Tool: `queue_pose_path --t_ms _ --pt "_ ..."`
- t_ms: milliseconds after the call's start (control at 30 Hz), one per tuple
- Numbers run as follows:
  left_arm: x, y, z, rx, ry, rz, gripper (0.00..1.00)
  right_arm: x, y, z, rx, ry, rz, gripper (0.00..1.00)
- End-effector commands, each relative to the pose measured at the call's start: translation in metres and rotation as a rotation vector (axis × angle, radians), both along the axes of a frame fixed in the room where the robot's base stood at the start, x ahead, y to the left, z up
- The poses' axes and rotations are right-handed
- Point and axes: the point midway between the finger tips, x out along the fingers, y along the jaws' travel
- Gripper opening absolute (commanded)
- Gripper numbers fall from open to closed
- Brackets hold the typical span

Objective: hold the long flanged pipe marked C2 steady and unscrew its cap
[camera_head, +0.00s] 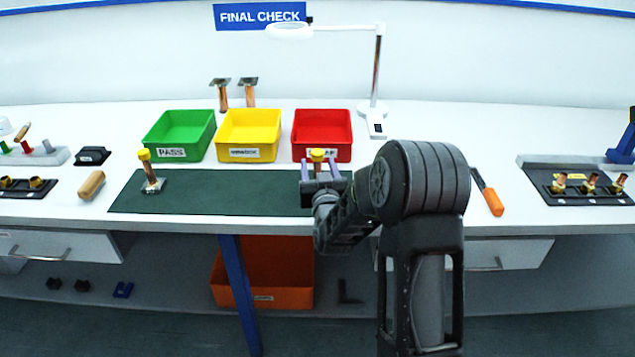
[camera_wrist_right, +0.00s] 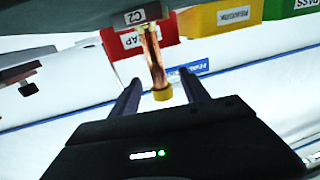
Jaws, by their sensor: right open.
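The copper pipe marked C2 (camera_wrist_right: 154,58) has a yellow cap (camera_wrist_right: 161,92) and shows upside down in the right wrist view, its flange beside the white C2 label (camera_wrist_right: 134,18). In the head view the yellow cap (camera_head: 317,154) shows above my right gripper (camera_head: 321,170), which hides most of the pipe. My right gripper (camera_wrist_right: 160,86) is open, with a finger on each side of the cap and visible gaps to both. My left gripper is not in view.
Another yellow-capped pipe (camera_head: 148,172) stands at the left of the dark green mat (camera_head: 225,195). Green (camera_head: 148,140), yellow (camera_head: 220,145) and red (camera_head: 345,155) bins stand behind the mat. An orange-handled tool (camera_head: 492,200) lies to the right. The mat's middle is clear.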

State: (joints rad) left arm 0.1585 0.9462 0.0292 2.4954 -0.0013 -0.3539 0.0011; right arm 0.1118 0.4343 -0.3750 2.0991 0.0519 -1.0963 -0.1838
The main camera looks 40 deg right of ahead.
Motion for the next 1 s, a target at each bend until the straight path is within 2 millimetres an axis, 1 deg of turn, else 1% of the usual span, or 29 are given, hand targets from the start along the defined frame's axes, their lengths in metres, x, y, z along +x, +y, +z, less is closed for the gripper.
queue_pose_path --t_ms 167,367,433,533,1000 --pt "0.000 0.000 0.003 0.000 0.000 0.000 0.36 0.004 -0.002 0.002 -0.001 0.000 0.000 0.54" --pt "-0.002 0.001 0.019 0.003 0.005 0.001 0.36 0.026 -0.016 0.007 -0.002 0.000 -0.001 0.54" --pt "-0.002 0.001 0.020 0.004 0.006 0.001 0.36 0.035 -0.021 0.006 -0.002 0.000 0.000 0.54" --pt "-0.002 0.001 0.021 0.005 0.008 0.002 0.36 0.043 -0.025 0.005 -0.002 0.000 0.000 0.54" --pt "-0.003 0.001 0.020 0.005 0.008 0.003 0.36 0.045 -0.026 0.003 0.000 -0.001 0.000 0.54"
